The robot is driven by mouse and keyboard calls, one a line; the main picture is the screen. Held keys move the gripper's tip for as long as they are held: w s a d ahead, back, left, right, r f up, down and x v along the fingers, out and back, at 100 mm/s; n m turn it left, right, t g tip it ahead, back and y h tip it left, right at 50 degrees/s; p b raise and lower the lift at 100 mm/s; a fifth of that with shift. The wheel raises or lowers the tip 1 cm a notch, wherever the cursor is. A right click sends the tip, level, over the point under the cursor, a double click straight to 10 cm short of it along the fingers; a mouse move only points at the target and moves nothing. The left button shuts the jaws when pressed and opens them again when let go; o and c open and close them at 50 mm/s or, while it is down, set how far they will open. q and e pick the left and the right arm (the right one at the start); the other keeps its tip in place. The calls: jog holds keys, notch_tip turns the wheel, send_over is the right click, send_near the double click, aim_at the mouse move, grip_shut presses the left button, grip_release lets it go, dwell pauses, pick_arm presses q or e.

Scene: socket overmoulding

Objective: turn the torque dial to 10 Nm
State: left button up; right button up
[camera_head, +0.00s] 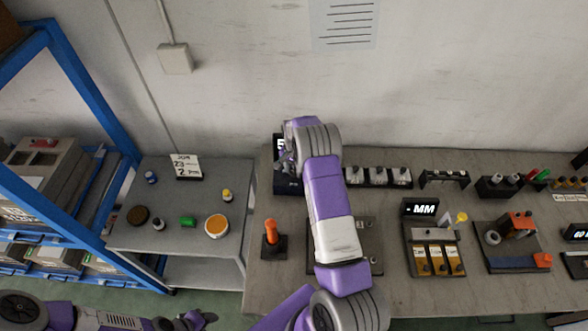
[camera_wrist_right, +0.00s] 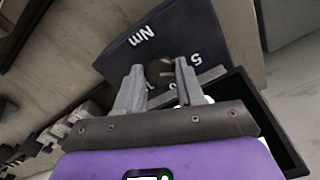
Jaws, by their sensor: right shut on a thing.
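The torque tester is a dark blue block (camera_wrist_right: 208,32) with white "Nm" and "5" marks in the right wrist view. Its round dark dial (camera_wrist_right: 160,70) sits between the fingertips of my right gripper (camera_wrist_right: 158,76), which is shut on it. In the head view my right gripper (camera_head: 286,166) is at the tester (camera_head: 288,188), at the back left of the bench; my arm hides the dial there. A black display (camera_head: 279,142) stands behind it, with only part of a digit showing. My left gripper (camera_head: 200,318) is low at the left, away from the bench; its jaws are unclear.
An orange-handled tool (camera_head: 271,232) stands in front of the tester. A rack of parts (camera_head: 378,177) and a "MM" gauge (camera_head: 419,208) are to the right. A grey side table (camera_head: 170,238) with jars and a blue shelf (camera_head: 88,85) are left.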

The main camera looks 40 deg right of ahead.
aim_at(294, 171)
jog(key=shift+f+m+b, duration=0.1)
jog(key=shift+m+b, duration=0.65)
jog(key=shift+m, duration=0.35)
jog(key=m+b, duration=0.1)
jog(key=m, duration=0.1)
jog(key=shift+m, duration=0.3)
jog(key=m+b, duration=0.1)
jog(key=m, duration=0.2)
jog(key=shift+m, duration=1.8)
jog(key=o, duration=1)
jog(key=shift+o, duration=0.2)
jog(key=shift+r, duration=3.9)
